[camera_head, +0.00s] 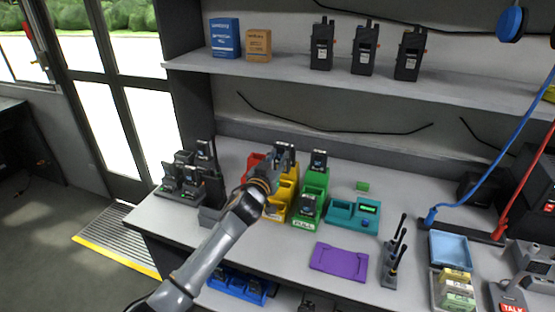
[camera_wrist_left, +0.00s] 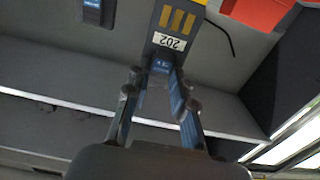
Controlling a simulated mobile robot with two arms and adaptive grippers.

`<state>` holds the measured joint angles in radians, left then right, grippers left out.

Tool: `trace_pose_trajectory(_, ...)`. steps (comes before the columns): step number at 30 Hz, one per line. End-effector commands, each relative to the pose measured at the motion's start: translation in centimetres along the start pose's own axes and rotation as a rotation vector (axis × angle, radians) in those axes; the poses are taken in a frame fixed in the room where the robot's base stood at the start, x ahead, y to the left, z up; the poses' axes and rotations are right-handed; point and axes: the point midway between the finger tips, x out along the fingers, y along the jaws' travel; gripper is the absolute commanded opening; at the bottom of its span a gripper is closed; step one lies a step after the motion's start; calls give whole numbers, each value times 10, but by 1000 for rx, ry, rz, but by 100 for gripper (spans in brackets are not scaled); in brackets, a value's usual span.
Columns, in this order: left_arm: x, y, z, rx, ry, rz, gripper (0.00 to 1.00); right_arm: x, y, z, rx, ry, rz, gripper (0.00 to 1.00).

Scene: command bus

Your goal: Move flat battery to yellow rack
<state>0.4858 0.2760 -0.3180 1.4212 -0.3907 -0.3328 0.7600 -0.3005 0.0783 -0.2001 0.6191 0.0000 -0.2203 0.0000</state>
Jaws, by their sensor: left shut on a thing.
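My left gripper (camera_head: 270,178) is over the yellow rack (camera_head: 287,191) on the bench, and the arm hides part of the rack. In the left wrist view the gripper (camera_wrist_left: 158,92) is shut on a dark battery (camera_wrist_left: 172,32) with gold contact strips, a white label reading 202 and a blue end between the fingers. A sliver of yellow shows by the battery's far end, but I cannot tell whether they touch. In the head view the held battery cannot be told apart clearly. My right gripper is not in view.
A red rack (camera_head: 254,160) stands left of the yellow one, and a green rack (camera_head: 316,183) marked FULL right of it. A teal unit (camera_head: 342,211) with a lit display, a purple mat (camera_head: 340,258) and upright radios (camera_head: 205,160) stand on the bench. A shelf (camera_head: 290,70) overhangs behind.

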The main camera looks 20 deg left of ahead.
Motion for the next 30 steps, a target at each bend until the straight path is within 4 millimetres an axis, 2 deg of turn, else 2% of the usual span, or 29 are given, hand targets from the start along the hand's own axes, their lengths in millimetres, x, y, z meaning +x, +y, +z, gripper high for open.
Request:
trace_pose_trajectory(9, 0, 0, 14, 3, 1, 0, 0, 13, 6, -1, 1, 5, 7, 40)
trace_pose_trajectory(30, 0, 0, 45, 2, 1, 0, 0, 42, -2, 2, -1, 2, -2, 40)
